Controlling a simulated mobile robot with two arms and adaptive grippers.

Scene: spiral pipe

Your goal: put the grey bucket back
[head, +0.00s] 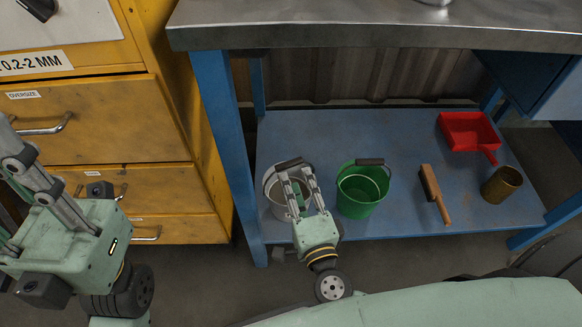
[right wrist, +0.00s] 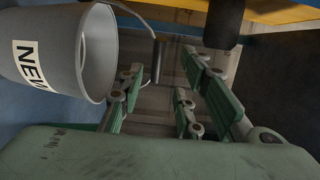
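The grey bucket (head: 272,202) is at the front left of the blue lower shelf, partly hidden behind my right gripper (head: 296,170). In the right wrist view the grey bucket (right wrist: 62,45) fills the upper left, with a white label and a wire handle whose grip (right wrist: 158,62) lies in line with the gap between the fingers. In that view my right gripper (right wrist: 160,92) has its fingers apart. I cannot tell whether the fingers touch the handle. My left gripper (head: 10,150) is at the left edge by the drawers, away from the bucket, its fingertips partly cut off.
A green bucket (head: 360,194) stands just right of the grey one. A brush (head: 432,190), a red dustpan (head: 467,131) and a brass cup (head: 502,185) are farther right on the shelf (head: 330,130). A blue table leg (head: 226,140) and a yellow drawer cabinet (head: 110,110) are at left.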

